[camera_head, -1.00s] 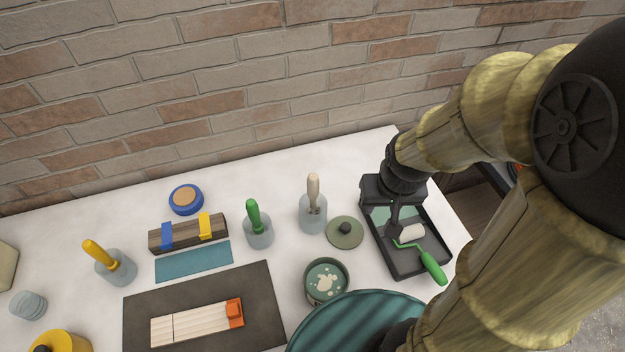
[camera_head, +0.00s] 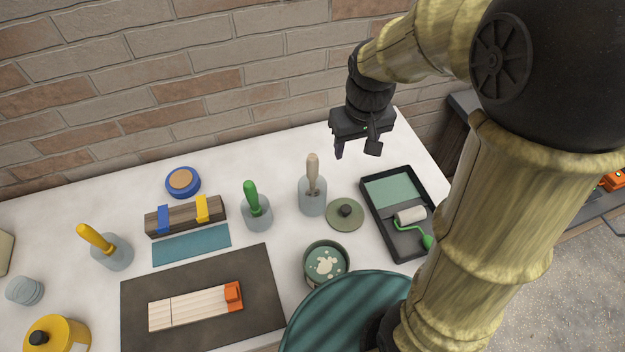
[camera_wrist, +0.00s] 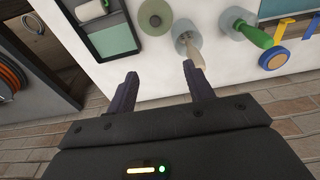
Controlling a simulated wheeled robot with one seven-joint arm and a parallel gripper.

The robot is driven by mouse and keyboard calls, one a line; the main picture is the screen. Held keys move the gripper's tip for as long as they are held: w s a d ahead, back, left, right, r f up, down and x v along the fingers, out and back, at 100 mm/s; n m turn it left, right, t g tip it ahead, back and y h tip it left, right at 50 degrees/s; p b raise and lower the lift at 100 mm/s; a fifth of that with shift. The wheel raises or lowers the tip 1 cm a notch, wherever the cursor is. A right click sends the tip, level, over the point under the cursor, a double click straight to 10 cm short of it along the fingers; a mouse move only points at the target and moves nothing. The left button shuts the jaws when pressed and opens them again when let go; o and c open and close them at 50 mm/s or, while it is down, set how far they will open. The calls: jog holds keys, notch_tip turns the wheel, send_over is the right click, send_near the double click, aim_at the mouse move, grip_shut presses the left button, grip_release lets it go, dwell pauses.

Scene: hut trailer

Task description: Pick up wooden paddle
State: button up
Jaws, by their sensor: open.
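A pale wooden handle (camera_head: 313,173) stands upright in a clear glass jar (camera_head: 312,201) near the back of the white table; its lower end is hard to make out. It also shows in the wrist view, just beyond the right fingertip. A pale slatted wooden piece (camera_head: 190,307) with an orange end lies on the dark mat (camera_head: 262,300). I cannot tell for sure which of these is the paddle. My gripper (camera_head: 357,150) is open and empty, raised at the back edge of the table, right of the jar. Its fingers (camera_wrist: 160,80) show apart in the wrist view.
A paint tray (camera_head: 413,247) with a green-handled roller stands at right. A lid (camera_head: 345,215) and paint can (camera_head: 327,263) are near the jar. Green-handled (camera_head: 250,197) and yellow-handled (camera_head: 95,237) tools stand in jars to the left. The brick wall (camera_head: 200,90) rises behind.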

aim_at(313, 164)
jog(key=w+a+r+n+g+b, duration=0.1)
jog(key=w+a+r+n, duration=0.2)
jog(key=a, duration=0.5)
jog(key=shift+w+a+r+n+b, duration=0.35)
jog(key=shift+w+r+n+b, duration=0.05)
jog(key=shift+w+r, duration=0.45)
notch_tip(313, 164, down, 12)
jog(key=shift+f+p, duration=0.15)
jog(key=shift+p, duration=0.95)
jog(key=shift+w+d+f+p, duration=0.15)
jog(key=shift+f+p, duration=0.35)
jog(key=shift+f, duration=0.8)
jog(key=shift+w+f+p, duration=0.1)
jog(key=shift+f+p, duration=0.4)
jog(key=shift+f, duration=0.75)
